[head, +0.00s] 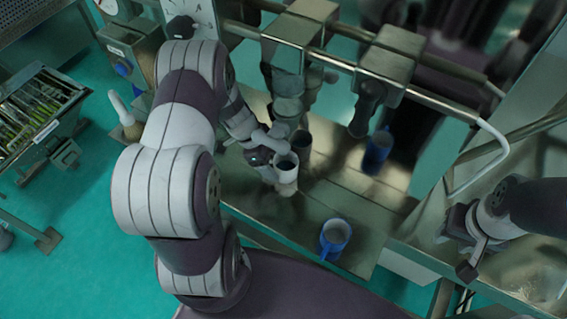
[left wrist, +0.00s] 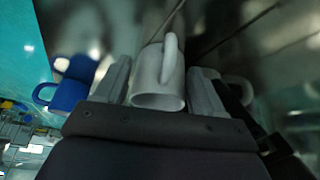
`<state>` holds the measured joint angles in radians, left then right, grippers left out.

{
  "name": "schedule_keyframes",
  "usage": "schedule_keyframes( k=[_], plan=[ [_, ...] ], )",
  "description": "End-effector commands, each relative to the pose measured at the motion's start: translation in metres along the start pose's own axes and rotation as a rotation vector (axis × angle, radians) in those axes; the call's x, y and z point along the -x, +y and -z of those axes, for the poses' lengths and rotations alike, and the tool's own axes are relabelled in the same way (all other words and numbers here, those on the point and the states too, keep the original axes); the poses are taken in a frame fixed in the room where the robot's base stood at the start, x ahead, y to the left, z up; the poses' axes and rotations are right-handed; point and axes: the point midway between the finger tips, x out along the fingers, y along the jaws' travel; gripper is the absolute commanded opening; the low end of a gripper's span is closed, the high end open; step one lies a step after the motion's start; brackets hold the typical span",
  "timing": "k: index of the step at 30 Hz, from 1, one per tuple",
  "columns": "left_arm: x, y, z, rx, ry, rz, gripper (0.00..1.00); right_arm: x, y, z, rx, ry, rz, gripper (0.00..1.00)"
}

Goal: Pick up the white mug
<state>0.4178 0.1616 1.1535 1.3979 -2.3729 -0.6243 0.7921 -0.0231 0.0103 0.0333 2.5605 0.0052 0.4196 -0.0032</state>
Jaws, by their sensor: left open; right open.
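The white mug (head: 287,172) stands upright on the metal bench in the head view. In the left wrist view the white mug (left wrist: 158,82) sits between the two fingers, with its handle pointing up in the picture. My left gripper (head: 270,155) is open, its fingers on either side of the mug; I cannot tell whether they touch it. The gripper partly hides the mug in the head view. My right gripper (head: 470,250) is open and empty at the right, away from the mug.
A dark mug (head: 302,141) stands close behind the white one. One blue mug (head: 335,236) is near the bench's front edge, another blue mug (head: 380,148) further back right. Metal rails (head: 340,63) with clamps hang over the bench (head: 325,195). A tray of items (head: 38,108) stands at left.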

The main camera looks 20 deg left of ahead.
Motion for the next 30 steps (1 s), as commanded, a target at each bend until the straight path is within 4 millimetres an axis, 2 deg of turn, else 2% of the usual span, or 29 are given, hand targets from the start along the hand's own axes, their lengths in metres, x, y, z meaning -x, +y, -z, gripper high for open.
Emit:
schedule_keyframes(
  k=[4,10,11,12,14,16,17,26,28,30],
  plan=[
    [-0.018,0.0,0.001,-0.001,0.0,0.001,0.69,0.002,0.0,0.0,0.0,0.0,0.0,0.43],
    [-0.02,-0.001,0.0,-0.001,-0.001,0.002,0.69,0.002,0.0,0.0,0.0,0.0,0.0,0.43],
    [-0.02,-0.001,0.0,-0.001,-0.001,0.002,0.66,0.002,0.0,0.0,0.0,0.0,0.0,0.43],
    [-0.02,-0.001,0.0,-0.001,-0.001,0.002,0.53,0.002,0.0,0.0,0.0,0.0,0.0,0.43],
    [-0.02,-0.001,0.0,-0.001,-0.001,0.003,0.33,0.002,0.0,0.0,0.0,0.0,0.0,0.43],
    [-0.02,-0.001,0.0,-0.001,-0.001,0.003,0.32,0.002,0.0,0.0,0.0,0.0,0.0,0.43],
    [-0.02,-0.001,0.0,-0.001,-0.001,0.003,0.27,0.002,0.0,0.0,0.0,0.0,0.0,0.43],
    [-0.017,0.0,0.001,-0.001,-0.001,0.004,0.27,-0.002,0.0,0.0,0.0,0.0,0.0,0.43],
    [-0.013,0.002,0.002,-0.002,0.0,0.005,0.27,-0.007,0.0,-0.001,0.0,0.0,0.0,0.43],
    [0.001,0.002,0.008,-0.003,-0.001,0.006,0.27,-0.005,0.0,0.0,0.0,0.0,0.0,0.43]
  ],
)
